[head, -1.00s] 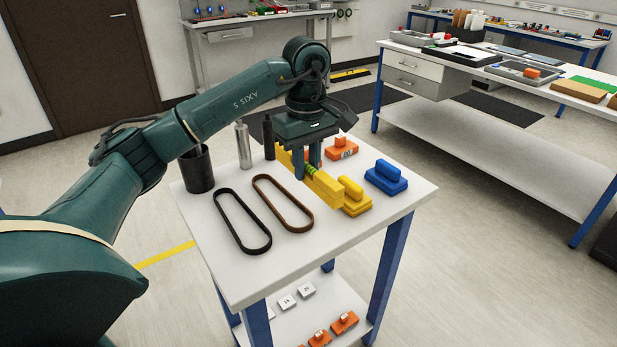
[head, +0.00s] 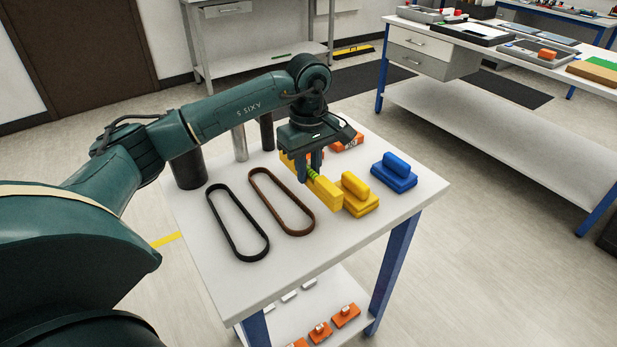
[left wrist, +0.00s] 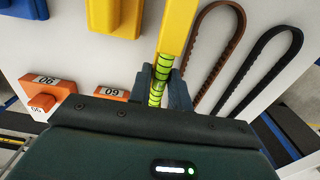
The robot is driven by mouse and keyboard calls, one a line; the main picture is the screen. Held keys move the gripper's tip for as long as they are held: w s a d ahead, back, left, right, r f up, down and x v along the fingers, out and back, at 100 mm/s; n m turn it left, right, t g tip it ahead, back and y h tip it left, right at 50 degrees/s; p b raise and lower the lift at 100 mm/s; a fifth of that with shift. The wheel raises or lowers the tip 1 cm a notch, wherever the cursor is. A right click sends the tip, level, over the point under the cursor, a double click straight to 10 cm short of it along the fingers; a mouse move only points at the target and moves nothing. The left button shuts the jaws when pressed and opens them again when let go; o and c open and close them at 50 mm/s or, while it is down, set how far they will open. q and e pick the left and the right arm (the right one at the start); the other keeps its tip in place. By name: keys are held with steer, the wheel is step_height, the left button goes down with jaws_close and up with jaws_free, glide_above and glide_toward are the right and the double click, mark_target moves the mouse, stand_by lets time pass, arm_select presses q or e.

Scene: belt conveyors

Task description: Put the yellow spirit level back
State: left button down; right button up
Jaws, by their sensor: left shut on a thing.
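The yellow spirit level (head: 325,191) is a long yellow bar with green vials. It also shows in the left wrist view (left wrist: 177,30), running up from between the fingers. My left gripper (head: 309,178) points down over the white table and is shut on the level near its middle. The level's near end is close beside the yellow block with a handle (head: 358,197). I cannot tell whether the level touches the tabletop. My right gripper is in no view.
The small white table (head: 222,281) also holds a black belt (head: 212,215), a brown belt (head: 254,190), a blue block with a handle (head: 395,173), orange numbered blocks (left wrist: 45,90), a black cup (head: 187,172) and upright cylinders (head: 240,143). The table's front right is clear.

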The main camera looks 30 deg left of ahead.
mark_target(309, 179)
arm_select(q)
steer(key=shift+f, duration=1.55)
steer(key=c, duration=1.3)
jaws_free()
step_height(309, 179, up, 12)
steer(key=shift+r, duration=0.2)
